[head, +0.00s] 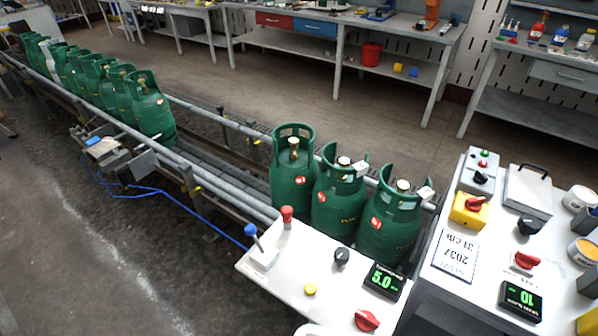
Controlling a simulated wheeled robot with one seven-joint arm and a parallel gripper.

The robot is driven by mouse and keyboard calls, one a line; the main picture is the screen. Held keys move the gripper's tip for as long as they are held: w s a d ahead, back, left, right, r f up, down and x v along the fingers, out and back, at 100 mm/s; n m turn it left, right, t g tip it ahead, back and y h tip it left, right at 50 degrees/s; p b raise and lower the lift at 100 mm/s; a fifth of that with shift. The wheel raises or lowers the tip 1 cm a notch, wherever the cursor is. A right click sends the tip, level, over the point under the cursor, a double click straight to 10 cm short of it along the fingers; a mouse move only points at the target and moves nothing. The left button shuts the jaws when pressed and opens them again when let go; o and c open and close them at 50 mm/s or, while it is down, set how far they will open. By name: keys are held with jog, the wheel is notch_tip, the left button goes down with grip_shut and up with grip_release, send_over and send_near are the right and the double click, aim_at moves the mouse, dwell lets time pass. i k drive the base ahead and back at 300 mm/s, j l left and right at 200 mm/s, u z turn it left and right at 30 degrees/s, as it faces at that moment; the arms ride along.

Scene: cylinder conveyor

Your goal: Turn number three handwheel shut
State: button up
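Three green gas cylinders stand upright side by side at the near end of the conveyor: a left one (293,190), a middle one (338,208) and a right one (388,228). Each has an open collar around a small pale valve top: left valve (294,143), middle valve (344,161), right valve (403,185). White tags show by the middle and right collars. I cannot read a number on any cylinder or tell how far a valve is turned. A row of several more green cylinders (150,110) stands farther up the line. My gripper is not in view.
A pale control panel (275,270) with knobs and a "5.0" display (384,280) stands in front of the cylinders. A second console (460,290) with a "10" display (521,298) stands at right. Conveyor rails (220,187) run to upper left. Workbenches (350,22) line the back.

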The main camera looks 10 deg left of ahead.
aim_at(293, 141)
jog(key=k+j, duration=0.1)
jog(key=j, duration=0.4)
jog(key=k+j, duration=0.1)
jog(key=j, duration=0.85)
jog(key=k+j+z, duration=0.1)
jog(key=j, duration=0.35)
jog(key=k+j, duration=0.15)
jog(key=j, duration=0.35)
jog(key=i+j, duration=0.15)
jog(key=j, duration=0.2)
jog(key=i+j, duration=0.15)
jog(key=j, duration=0.2)
jog(key=i+j+z, duration=0.1)
jog(key=j, duration=0.25)
jog(key=i+j, duration=0.15)
jog(key=j, duration=0.25)
jog(key=i+j, duration=0.15)
jog(key=j, duration=0.2)
jog(key=i+j, duration=0.1)
jog(key=j, duration=0.25)
jog(key=i+j, duration=0.3)
jog(key=i, duration=0.2)
jog(key=i+j+z, duration=0.1)
jog(key=i+j, duration=0.2)
jog(key=i, duration=0.2)
